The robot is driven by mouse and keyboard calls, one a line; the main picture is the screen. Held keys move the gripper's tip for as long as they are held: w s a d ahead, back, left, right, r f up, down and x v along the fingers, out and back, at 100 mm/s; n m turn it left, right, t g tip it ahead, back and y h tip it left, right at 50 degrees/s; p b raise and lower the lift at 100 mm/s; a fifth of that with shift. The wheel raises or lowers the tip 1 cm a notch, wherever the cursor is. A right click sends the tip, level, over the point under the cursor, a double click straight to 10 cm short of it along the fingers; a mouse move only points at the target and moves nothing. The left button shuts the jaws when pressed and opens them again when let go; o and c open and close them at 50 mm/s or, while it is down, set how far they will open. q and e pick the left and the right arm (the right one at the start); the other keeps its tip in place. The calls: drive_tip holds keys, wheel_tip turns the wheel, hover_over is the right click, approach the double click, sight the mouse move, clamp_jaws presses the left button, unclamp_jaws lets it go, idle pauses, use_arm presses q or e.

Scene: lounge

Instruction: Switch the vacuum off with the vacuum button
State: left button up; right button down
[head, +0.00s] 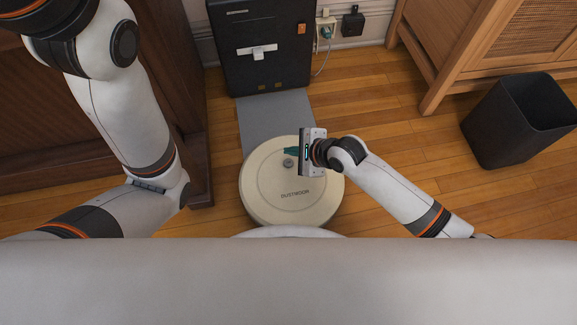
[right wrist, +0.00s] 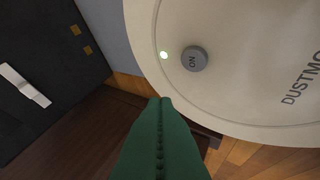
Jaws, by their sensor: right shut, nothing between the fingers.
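The round cream robot vacuum (head: 292,205) sits on the floor, partly on a grey mat. The button also shows in the head view (head: 288,163). My right gripper (head: 290,151) is over the vacuum, close to the button. Its green fingers (right wrist: 160,102) are shut with nothing between them and appear apart from the button. My left arm comes in at the left; its gripper is out of view.
A black dock unit (head: 262,75) with a white handle stands behind the vacuum on the grey mat (head: 277,115). A wall outlet (head: 326,32) with a cord is beside it. A black bin (head: 520,120) and a wooden cabinet (head: 490,45) stand right. Dark wooden furniture (head: 60,130) is left.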

sight(292, 167)
drive_tip(key=shift+f+b, duration=0.55)
drive_tip(key=shift+f, duration=1.5)
drive_tip(key=shift+f, duration=0.1)
idle(0.4)
drive_tip(key=shift+f, duration=0.35)
